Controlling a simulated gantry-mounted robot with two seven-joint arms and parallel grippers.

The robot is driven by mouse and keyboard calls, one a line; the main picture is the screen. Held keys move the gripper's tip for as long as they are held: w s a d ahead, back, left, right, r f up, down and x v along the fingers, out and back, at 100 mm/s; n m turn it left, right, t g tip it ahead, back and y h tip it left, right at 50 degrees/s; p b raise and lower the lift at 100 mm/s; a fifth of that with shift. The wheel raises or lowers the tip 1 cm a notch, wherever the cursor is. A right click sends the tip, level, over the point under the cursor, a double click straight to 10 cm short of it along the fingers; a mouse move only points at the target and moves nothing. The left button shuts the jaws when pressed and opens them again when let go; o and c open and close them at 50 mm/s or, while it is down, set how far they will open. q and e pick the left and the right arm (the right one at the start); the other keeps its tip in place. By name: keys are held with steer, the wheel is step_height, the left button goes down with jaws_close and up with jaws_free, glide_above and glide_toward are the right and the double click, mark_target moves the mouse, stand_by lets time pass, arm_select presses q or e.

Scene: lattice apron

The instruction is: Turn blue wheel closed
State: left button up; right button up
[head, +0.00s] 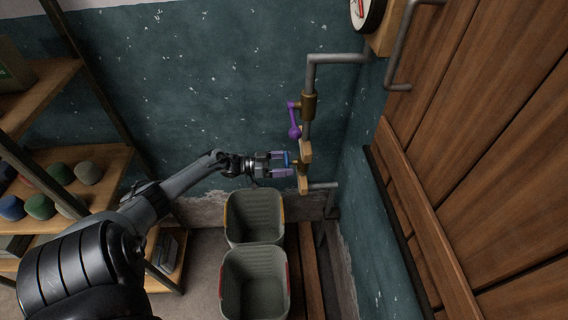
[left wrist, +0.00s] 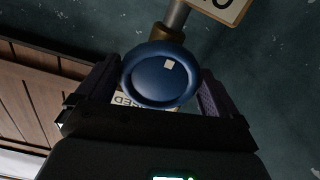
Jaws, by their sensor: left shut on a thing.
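The blue wheel (head: 287,158) sits on the pipe at the back wall, seen almost edge-on in the head view. In the left wrist view the blue wheel (left wrist: 160,76) is a round blue disc with a raised rim and a small pale mark near its upper right. My left gripper (head: 283,164) reaches it from the left, with one finger on each side. In the left wrist view the fingers of my left gripper (left wrist: 160,88) flank the rim left and right, shut on the wheel. My right gripper is not in view.
A purple lever (head: 294,122) is on the pipe (head: 310,78) just above the wheel. Tan sign plates (head: 305,150) are beside the wheel. Two grey bins (head: 255,217) stand below. Shelves (head: 95,160) with several round objects are at left; a wooden door (head: 490,130) is at right.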

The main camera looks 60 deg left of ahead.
arm_select(q)
steer(key=shift+m, duration=0.3)
steer(key=m, duration=0.8)
steer(key=shift+b, duration=0.3)
steer(key=m+b, duration=0.2)
steer(key=m, duration=2.1)
steer(key=shift+r+b, duration=0.15)
steer(key=shift+b, duration=0.2)
steer(key=m, duration=0.4)
steer(key=shift+r, duration=0.1)
steer(key=shift+m, duration=0.3)
steer(key=o, duration=0.7)
